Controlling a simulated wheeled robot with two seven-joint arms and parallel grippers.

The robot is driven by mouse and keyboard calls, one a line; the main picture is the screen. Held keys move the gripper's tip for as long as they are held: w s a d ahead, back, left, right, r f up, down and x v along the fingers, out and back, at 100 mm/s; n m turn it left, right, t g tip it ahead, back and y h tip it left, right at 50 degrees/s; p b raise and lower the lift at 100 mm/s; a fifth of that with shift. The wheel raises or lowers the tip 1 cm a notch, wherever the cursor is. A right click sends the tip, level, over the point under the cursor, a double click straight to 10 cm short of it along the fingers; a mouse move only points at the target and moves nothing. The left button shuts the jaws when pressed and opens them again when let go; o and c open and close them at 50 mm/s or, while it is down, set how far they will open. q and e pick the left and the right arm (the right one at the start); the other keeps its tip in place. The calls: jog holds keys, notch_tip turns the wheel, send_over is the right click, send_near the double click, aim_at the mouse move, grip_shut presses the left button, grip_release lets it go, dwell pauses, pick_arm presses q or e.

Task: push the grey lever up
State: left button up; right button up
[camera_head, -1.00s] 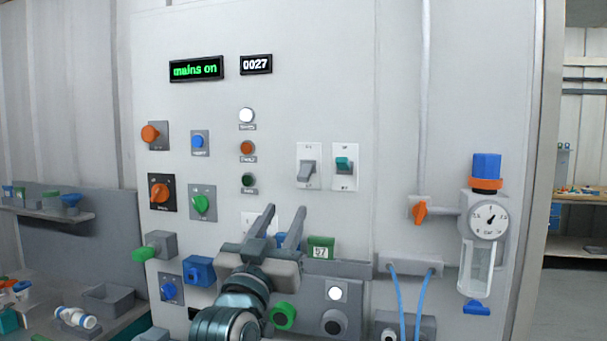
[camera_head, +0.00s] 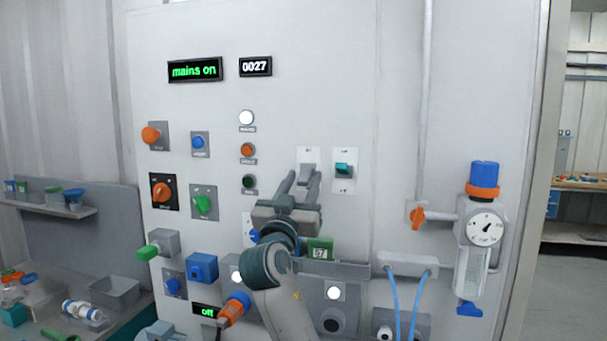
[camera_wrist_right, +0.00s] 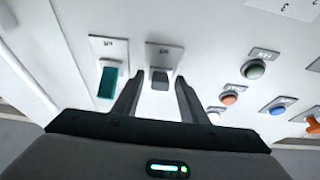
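The grey lever (camera_head: 308,167) sits on a white switch plate on the panel, left of a similar plate with a teal lever (camera_head: 344,169). In the head view my right gripper (camera_head: 302,176) is in front of the grey lever's plate, and its fingertips hide the lower part of the lever. In the right wrist view the grey lever (camera_wrist_right: 160,82) shows between and just beyond the two spread fingertips (camera_wrist_right: 160,88), with nothing held. I cannot tell whether a finger touches it. The teal lever (camera_wrist_right: 108,80) is beside one finger there. My left gripper is out of view.
Indicator lamps and buttons, such as the orange one (camera_head: 247,150), are left of the lever. An orange valve handle (camera_head: 417,217) and a pressure gauge (camera_head: 486,228) are at the right. The panel above the levers is clear.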

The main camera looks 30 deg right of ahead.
jog(key=shift+w+d+r, duration=0.1)
jog(key=shift+w+d, duration=0.15)
jog(key=shift+d, duration=0.05)
grip_shut()
